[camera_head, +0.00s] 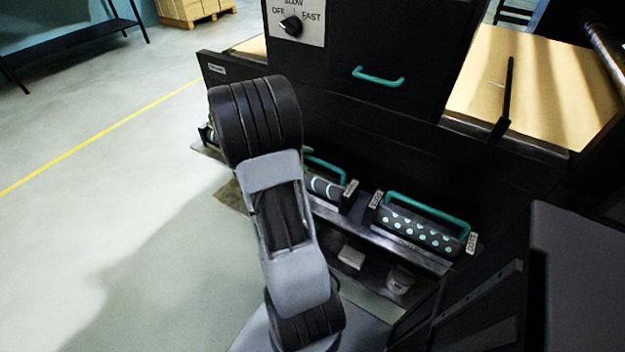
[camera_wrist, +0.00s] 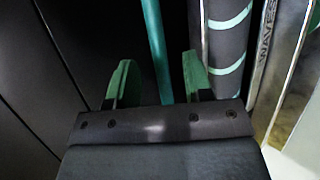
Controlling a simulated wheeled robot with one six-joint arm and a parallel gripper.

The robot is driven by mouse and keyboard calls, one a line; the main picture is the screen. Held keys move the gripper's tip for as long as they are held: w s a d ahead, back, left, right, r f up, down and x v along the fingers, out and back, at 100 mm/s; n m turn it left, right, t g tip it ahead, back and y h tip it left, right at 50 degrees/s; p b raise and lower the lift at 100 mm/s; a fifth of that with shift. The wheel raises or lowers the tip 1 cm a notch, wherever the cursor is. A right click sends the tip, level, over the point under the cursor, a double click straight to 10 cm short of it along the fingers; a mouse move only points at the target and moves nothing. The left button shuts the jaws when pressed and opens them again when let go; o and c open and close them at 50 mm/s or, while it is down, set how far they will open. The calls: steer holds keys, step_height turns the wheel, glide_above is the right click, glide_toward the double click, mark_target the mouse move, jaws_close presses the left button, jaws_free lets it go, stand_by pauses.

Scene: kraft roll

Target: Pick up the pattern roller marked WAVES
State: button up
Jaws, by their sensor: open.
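The WAVES roller (camera_wrist: 228,45) is dark with pale mint curved stripes and lies to the right of my gripper in the wrist view. The word WAVES shows on the metal rail (camera_wrist: 265,45) beside it. Its teal handle (camera_wrist: 155,40) runs between the two green fingertips of my gripper (camera_wrist: 158,80), which is open with a gap on each side. In the head view the striped roller (camera_head: 324,187) and its handle (camera_head: 327,168) show partly, to the right of my arm. My arm hides the gripper and the roller's left part there.
A dotted roller (camera_head: 418,229) with a teal handle (camera_head: 428,206) sits to the right on the same rack (camera_head: 408,250). Part of another roller (camera_head: 209,133) shows left of my arm. The black machine (camera_head: 400,130) stands close behind. Open floor (camera_head: 110,190) lies left.

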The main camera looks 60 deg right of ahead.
steer(key=shift+x, duration=0.95)
steer(key=shift+c, duration=0.3)
jaws_close()
steer(key=shift+r, duration=0.15)
